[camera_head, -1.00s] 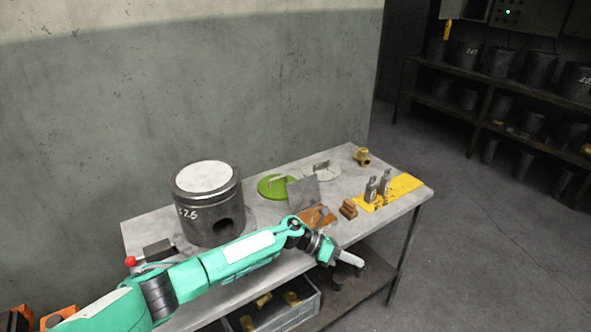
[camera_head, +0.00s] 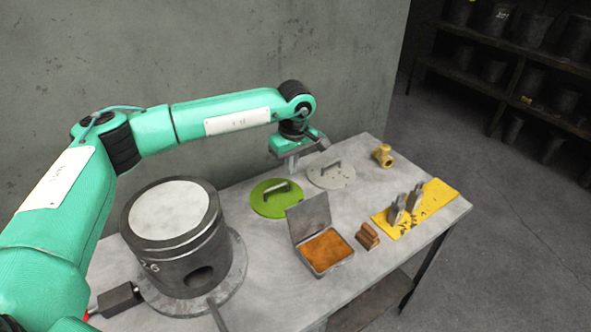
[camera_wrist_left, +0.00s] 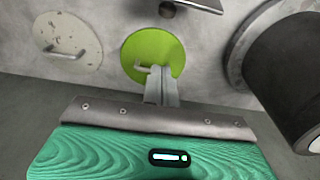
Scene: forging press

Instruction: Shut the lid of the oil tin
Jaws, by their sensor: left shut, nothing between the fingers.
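The oil tin (camera_head: 325,250) is a small grey box with orange-brown contents, standing on the table. Its flat grey lid (camera_head: 308,216) stands up open at the tin's back-left edge. My left gripper (camera_head: 292,168) points down behind the tin and its lid, near the green disc, with a gap to the lid. Its fingers (camera_wrist_left: 161,88) are together and empty in the left wrist view. A grey plate edge, probably the lid (camera_wrist_left: 196,4), shows at the top of that view. My right gripper is in neither view.
A green disc (camera_head: 268,204) and a pale disc (camera_head: 330,180), both with handles, lie behind the tin. A large dark cylinder (camera_head: 180,250) stands left. Brown blocks (camera_head: 367,236), a yellow plate (camera_head: 440,194) with metal pieces and a brass fitting (camera_head: 383,154) lie right.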

